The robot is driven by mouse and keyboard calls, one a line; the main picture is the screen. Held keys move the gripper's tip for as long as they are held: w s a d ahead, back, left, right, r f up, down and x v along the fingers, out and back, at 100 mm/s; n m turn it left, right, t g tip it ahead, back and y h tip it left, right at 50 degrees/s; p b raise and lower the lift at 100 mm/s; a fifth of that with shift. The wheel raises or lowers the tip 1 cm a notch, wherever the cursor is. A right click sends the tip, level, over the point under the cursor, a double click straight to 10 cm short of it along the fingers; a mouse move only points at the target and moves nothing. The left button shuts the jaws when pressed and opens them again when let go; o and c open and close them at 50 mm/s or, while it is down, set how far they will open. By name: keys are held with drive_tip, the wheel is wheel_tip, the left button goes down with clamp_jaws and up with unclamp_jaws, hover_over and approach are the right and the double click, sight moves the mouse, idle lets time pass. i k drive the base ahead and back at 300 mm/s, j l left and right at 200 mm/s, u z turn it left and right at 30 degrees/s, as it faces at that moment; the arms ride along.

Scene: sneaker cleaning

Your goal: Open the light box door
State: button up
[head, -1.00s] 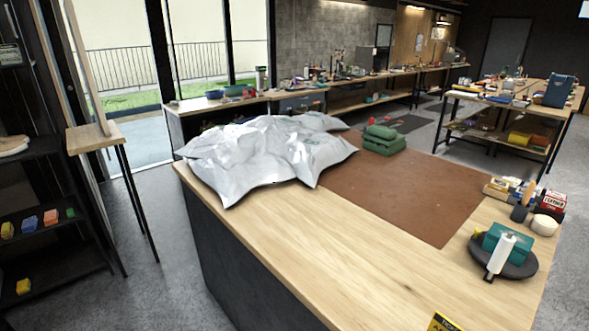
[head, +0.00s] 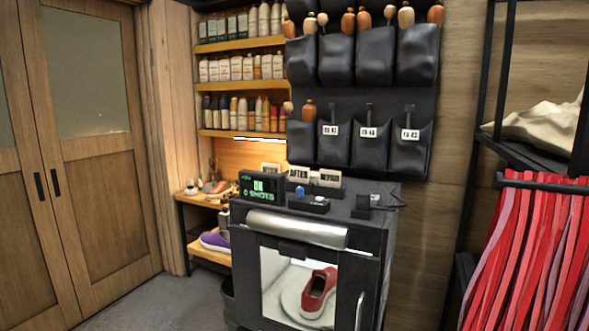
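The light box (head: 377,240) is a dark cabinet standing against the wall, right of centre in the head view. Its front door (head: 273,285) has a clear window and looks shut. A vertical light handle (head: 359,311) is on the right side of the front. A red sneaker (head: 318,292) with a white sole sits on a round white plate inside the lit box. A silvery roll or bar (head: 297,228) runs across the top front edge. My gripper is not in view.
A display (head: 261,188) and small devices stand on the box. Wooden double doors (head: 95,150) are at left, and a low shelf holds a purple shoe (head: 214,240). Red straps (head: 530,250) hang from a rack at right. Grey floor shows at lower left.

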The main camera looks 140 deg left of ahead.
sight(357, 279)
drive_tip(key=u, duration=3.75)
